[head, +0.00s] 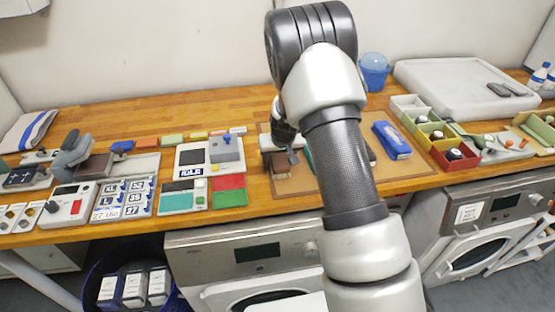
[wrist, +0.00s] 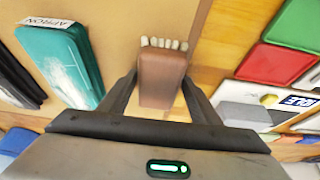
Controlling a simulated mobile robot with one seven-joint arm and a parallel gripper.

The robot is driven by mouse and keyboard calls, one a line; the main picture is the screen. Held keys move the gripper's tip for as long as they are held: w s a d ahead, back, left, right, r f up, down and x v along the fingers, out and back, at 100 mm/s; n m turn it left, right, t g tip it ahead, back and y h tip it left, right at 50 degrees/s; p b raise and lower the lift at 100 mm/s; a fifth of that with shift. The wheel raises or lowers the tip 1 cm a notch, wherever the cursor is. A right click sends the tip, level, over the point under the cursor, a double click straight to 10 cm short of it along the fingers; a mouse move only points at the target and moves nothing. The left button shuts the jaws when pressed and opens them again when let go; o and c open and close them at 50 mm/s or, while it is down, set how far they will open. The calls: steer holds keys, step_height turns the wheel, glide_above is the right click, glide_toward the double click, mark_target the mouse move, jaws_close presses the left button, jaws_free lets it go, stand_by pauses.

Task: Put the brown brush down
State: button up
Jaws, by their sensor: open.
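The brown brush (wrist: 162,75) lies on the tan mat (wrist: 115,50) in the wrist view, its pale bristles facing away from me. My gripper (wrist: 157,92) is open, with one finger on each side of the brush's near end. I cannot tell whether the fingers touch it. In the head view my gripper (head: 290,150) is small and partly hidden by my arm, low over the mat's left part. The brush (head: 280,171) shows there only in part below the gripper.
A teal folded item labelled APRON (wrist: 62,62) lies left of the brush. Red (wrist: 277,66) and green (wrist: 300,22) pads lie to the right. A blue item (head: 391,140) lies on the mat's right, with coloured bins (head: 455,160) beyond. Bare wood shows along the mat's edge.

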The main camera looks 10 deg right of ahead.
steer(key=shift+s+d+r+p, duration=0.1)
steer(key=shift+d+r+p, duration=0.2)
steer(key=shift+d+p, duration=0.05)
steer(key=s+a+f+v, duration=0.1)
steer(key=s+v, duration=0.1)
steer(key=v, duration=2.1)
steer(key=s+r, duration=0.5)
steer(key=s, duration=0.7)
steer(key=s+r+t, duration=0.1)
steer(key=s+r, duration=0.4)
steer(key=s, duration=0.7)
steer(key=shift+s+d+r, duration=0.25)
steer(key=shift+s+r, duration=0.15)
steer(key=shift+o, duration=0.4)
